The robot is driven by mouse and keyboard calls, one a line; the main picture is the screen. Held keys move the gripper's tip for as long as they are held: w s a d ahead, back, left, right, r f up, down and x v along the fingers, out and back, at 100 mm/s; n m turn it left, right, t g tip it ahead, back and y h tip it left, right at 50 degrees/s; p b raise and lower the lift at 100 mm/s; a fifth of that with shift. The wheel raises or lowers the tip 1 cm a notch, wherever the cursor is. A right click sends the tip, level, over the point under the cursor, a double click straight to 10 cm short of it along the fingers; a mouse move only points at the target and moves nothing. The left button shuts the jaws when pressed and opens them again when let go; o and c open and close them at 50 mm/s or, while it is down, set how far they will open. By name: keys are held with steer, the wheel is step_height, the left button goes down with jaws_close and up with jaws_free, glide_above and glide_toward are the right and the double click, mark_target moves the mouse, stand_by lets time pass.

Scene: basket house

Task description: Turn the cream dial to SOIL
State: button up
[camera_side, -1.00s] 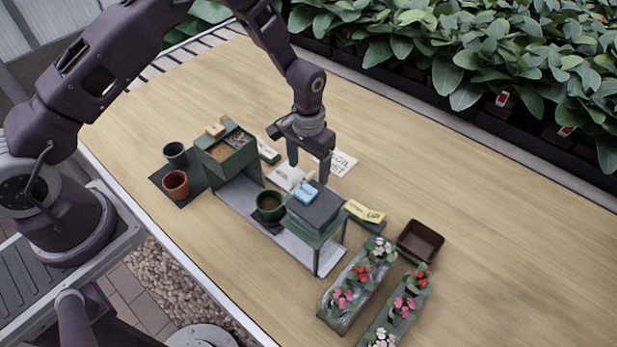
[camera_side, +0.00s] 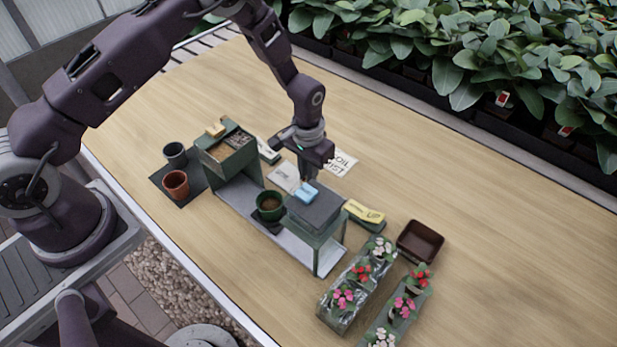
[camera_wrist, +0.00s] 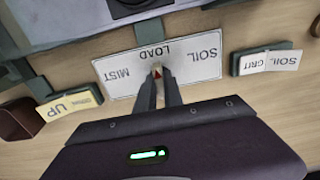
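The cream dial (camera_wrist: 157,68) is a small knob with a red mark, on a white label plate (camera_wrist: 122,74). In the wrist view the plate reads upside down: SOIL on the right, LOAD in the middle, MIST on the left. The red mark sits by LOAD. My gripper (camera_wrist: 158,76) has its two fingers close together with the dial between their tips, and looks shut on it. The fingers hide part of the dial. In the side view my gripper (camera_side: 308,178) is behind the grey-topped green stand, which hides the fingertips and most of the dial.
A green stand (camera_side: 318,215) with a blue block (camera_side: 307,192) is close in front of my gripper. A green pot (camera_side: 270,205), a soil hopper (camera_side: 228,150), a yellow UP sign (camera_side: 366,212), a brown tray (camera_side: 420,242) and flower troughs (camera_side: 345,300) surround it. The table at right is clear.

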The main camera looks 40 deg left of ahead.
stand_by(0.3)
steer(key=m, duration=0.4)
steer(key=shift+m, duration=1)
steer(key=m, duration=0.2)
steer(key=shift+m, duration=0.3)
steer(key=m, duration=0.6)
steer(key=shift+m, duration=0.3)
steer(key=o, duration=1.4)
steer(key=shift+o, duration=0.2)
steer(key=shift+r, duration=0.1)
